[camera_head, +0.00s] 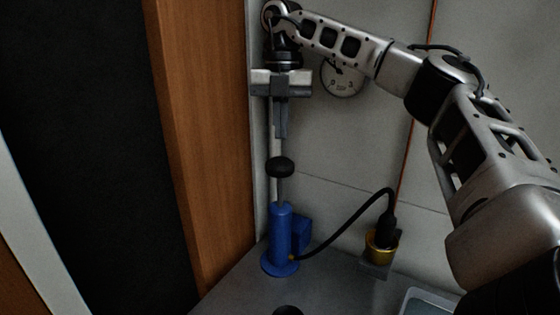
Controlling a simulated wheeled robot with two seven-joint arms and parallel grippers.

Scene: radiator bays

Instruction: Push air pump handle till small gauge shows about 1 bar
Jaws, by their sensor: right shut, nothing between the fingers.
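The air pump (280,239) is a blue upright cylinder on a round foot at the back of the grey surface. Its black handle (281,167) sits on a thin rod raised above the cylinder. My right gripper (281,134) points down above the handle, shut and empty, with a small gap to it. The small gauge (342,78) is a round white dial on the wall, with 0 and 3 marked. My arm covers its upper part, and its needle seems to point toward the upper left, near 0. My left gripper is not in view.
A black hose (345,222) runs from the pump to a brass fitting (381,246) on the right. A wooden panel (205,140) stands close to the left of the pump. A pale tray edge (428,302) shows at the bottom right. The grey surface (335,285) in front is mostly clear.

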